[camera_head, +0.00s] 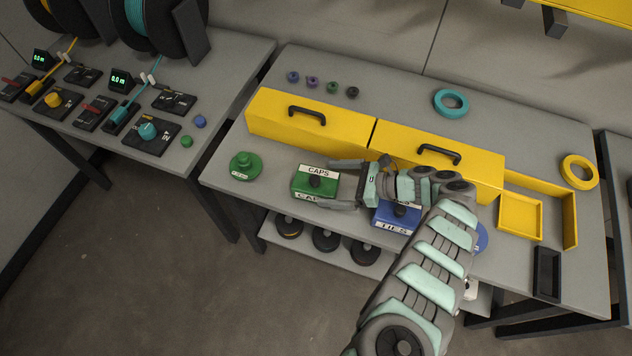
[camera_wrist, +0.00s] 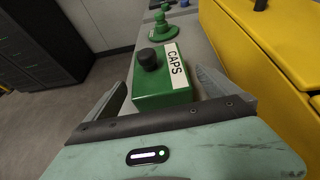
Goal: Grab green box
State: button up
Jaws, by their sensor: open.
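The green box (camera_head: 302,180) stands on the grey table in front of the yellow drawers. It has a black knob on top and a white label reading CAPS. In the wrist view the green box (camera_wrist: 158,98) sits ahead, between the two fingers. My gripper (camera_head: 335,184) is open, and its fingers reach leftward along the box's far and near sides. In the wrist view my gripper (camera_wrist: 165,92) shows a finger on each side of the box, not closed on it. Contact between fingers and box cannot be told.
A blue box (camera_head: 384,217) with a partly hidden label stands under my wrist. A green round piece (camera_head: 246,165) stands left of the green box. Yellow drawers (camera_head: 340,133) rise behind. A yellow tray (camera_head: 520,217) is at right. The table's front edge (camera_head: 222,187) is close.

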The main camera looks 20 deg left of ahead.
aim_at(316, 183)
jog(key=shift+x, duration=2.75)
jog(key=shift+d+f, duration=0.15)
jog(key=shift+c, duration=0.4)
jog(key=c, duration=1.7)
